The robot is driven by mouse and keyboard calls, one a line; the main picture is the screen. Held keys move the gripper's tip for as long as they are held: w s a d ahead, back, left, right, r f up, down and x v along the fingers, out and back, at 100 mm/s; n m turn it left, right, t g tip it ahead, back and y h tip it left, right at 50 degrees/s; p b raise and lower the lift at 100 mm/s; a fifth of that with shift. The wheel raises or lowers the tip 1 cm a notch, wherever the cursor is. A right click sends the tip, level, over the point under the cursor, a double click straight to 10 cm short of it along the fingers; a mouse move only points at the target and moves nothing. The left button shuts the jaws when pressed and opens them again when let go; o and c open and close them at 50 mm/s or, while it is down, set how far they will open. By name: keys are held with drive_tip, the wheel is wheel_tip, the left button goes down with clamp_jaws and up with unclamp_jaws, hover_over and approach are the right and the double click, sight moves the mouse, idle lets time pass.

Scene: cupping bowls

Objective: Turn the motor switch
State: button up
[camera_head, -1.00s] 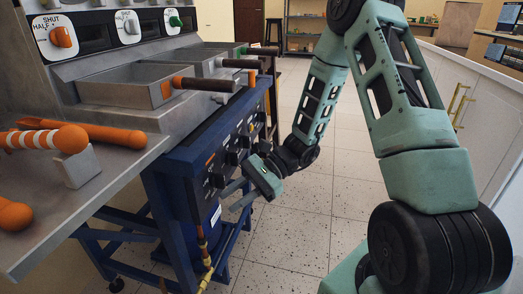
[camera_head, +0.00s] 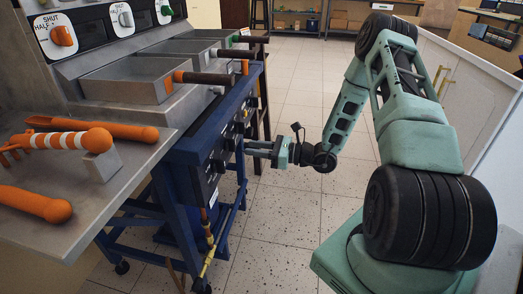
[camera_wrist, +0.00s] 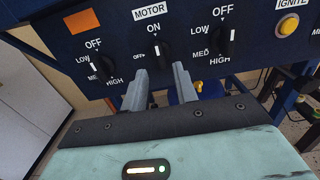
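The motor switch (camera_wrist: 158,53) is a dark knob on the blue control panel (camera_wrist: 185,42), under the MOTOR label. ON is printed above it and OFF to its left. A small white mark shows on the knob, but its exact angle is hard to read. My gripper (camera_wrist: 160,82) is open and empty. Its two grey fingertips are just in front of and below the knob, one toward each side; I cannot tell whether they touch it. In the head view my gripper (camera_head: 250,148) points left at the panel's front, and the motor switch is hard to single out.
Two OFF/LOW/MED/HIGH knobs, left (camera_wrist: 101,68) and right (camera_wrist: 222,42), flank the switch. A yellow IGNITE button (camera_wrist: 288,25) is farther right. Above the panel, metal trays (camera_head: 130,80) have dark handles jutting out (camera_head: 205,78). Orange tools (camera_head: 35,203) lie on the metal counter.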

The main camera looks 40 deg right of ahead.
drive_tip(key=x, duration=0.5)
drive_tip(key=shift+w+a, duration=0.25)
drive_tip(key=c, duration=0.6)
drive_tip(key=n, duration=1.7)
drive_tip(key=shift+n, duration=0.4)
drive_tip(key=o, duration=0.8)
drive_tip(key=shift+o, duration=0.2)
drive_tip(key=shift+s, duration=0.1)
drive_tip(key=p+v, duration=0.1)
drive_tip(key=v, duration=1.6)
drive_tip(key=shift+d, duration=0.2)
